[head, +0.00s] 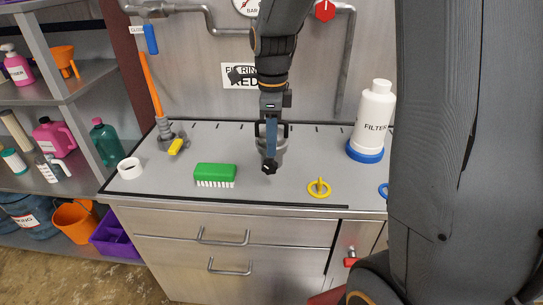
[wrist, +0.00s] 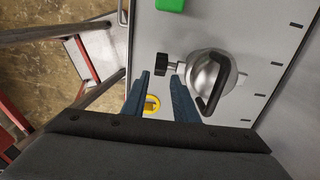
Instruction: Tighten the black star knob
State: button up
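The black star knob (head: 269,166) sits at the front of a round metal fitting (head: 278,153) on the grey worktop. In the wrist view the knob (wrist: 162,64) is on a short stem at the left of the shiny metal dome (wrist: 204,75), which carries a dark curved handle (wrist: 219,88). My gripper (wrist: 160,75) is open, its two blue fingers apart. The knob shows just beyond and between the fingertips; I cannot tell whether they touch it. In the head view my gripper (head: 271,148) points down over the fitting and hides part of it.
A green brush (head: 215,173) lies left of the fitting and a yellow ring-shaped part (head: 319,188) to the right. A white filter bottle (head: 373,115) stands further right. A white roll (head: 130,168) lies at the left.

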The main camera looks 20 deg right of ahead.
aim_at(272, 161)
jog(key=shift+f+p, duration=0.95)
jog(key=shift+f, duration=2.95)
jog(key=shift+c, duration=0.3)
grip_shut()
